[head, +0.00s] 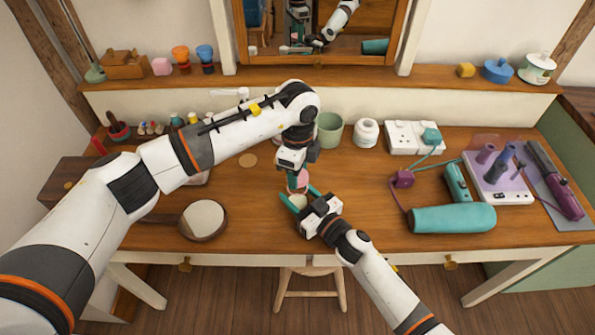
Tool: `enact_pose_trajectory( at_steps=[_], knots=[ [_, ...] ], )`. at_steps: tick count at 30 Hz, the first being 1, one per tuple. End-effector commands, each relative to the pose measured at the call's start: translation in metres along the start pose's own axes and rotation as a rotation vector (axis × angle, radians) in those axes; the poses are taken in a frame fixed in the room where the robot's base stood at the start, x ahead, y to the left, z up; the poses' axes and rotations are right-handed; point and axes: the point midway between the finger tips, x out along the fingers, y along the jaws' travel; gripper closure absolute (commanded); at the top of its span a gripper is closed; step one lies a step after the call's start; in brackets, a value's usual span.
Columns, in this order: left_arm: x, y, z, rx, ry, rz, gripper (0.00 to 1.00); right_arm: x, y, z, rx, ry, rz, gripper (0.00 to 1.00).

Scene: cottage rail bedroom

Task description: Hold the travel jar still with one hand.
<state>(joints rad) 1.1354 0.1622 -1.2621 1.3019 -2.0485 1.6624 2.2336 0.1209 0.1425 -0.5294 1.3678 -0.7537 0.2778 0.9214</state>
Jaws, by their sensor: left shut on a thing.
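The travel jar, small and pink (301,179), is mostly hidden between my two grippers near the front middle of the table. My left gripper (299,176) points down from above and is shut on it; the fingers are partly hidden. My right gripper (302,196) comes in from the front, low over the table. Its teal fingers are apart, one on each side of a small pale round thing (298,201) just below the pink part. I cannot tell whether that pale thing belongs to the jar or whether the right fingers touch it.
A round hand mirror (204,219) lies to the left. A green cup (329,130) and a white jar (366,132) stand behind. A teal cylinder (452,219), a socket block (412,138) and a hair-tool stand (497,180) fill the right. Bare wood lies between.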

Motion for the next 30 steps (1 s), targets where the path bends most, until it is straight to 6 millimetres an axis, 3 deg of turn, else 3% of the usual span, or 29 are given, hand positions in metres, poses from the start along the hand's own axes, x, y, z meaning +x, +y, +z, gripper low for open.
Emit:
enact_pose_trajectory(
  at_steps=[8, 18, 24, 25, 30],
  knots=[
    [-0.003, 0.0, 0.0, 0.0, 0.0, 0.001, 0.83, -0.001, 0.0, -0.001, 0.0, 0.003, -0.001, 1.0],
    [-0.038, 0.0, 0.0, 0.001, 0.001, 0.001, 0.83, -0.001, 0.0, -0.002, 0.0, 0.003, -0.001, 1.0],
    [-0.04, 0.0, 0.0, 0.001, 0.0, -0.001, 0.83, -0.001, 0.0, -0.001, 0.0, 0.003, -0.001, 1.0],
    [-0.04, 0.0, 0.0, 0.001, 0.0, -0.001, 0.83, -0.001, 0.0, -0.001, 0.0, 0.003, -0.001, 0.46],
    [-0.04, 0.0, 0.0, 0.0, 0.0, -0.001, 0.83, 0.0, 0.0, -0.001, 0.0, 0.002, 0.0, 0.22]
  ],
)
